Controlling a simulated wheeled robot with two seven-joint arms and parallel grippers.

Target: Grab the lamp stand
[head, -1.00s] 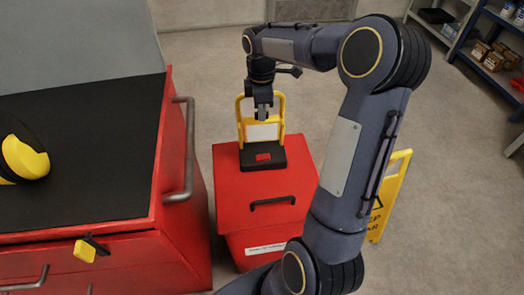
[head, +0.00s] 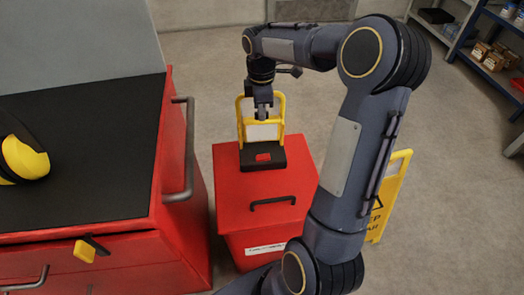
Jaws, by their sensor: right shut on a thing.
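The lamp stand (head: 279,131) is a yellow frame on a black base, upright on top of a red box (head: 236,188) with a black handle. My right gripper (head: 262,115) comes down from above and is shut on the upper part of the lamp stand's yellow frame. The base appears to rest on the red lid; I cannot tell whether there is a small gap. My left gripper is not in view.
A red cabinet (head: 182,130) with a black top stands at the left, with yellow-and-black ear defenders (head: 25,158) on it. A yellow floor sign (head: 390,195) stands right of the red box, partly behind my right arm. Shelving (head: 490,55) is at the far right.

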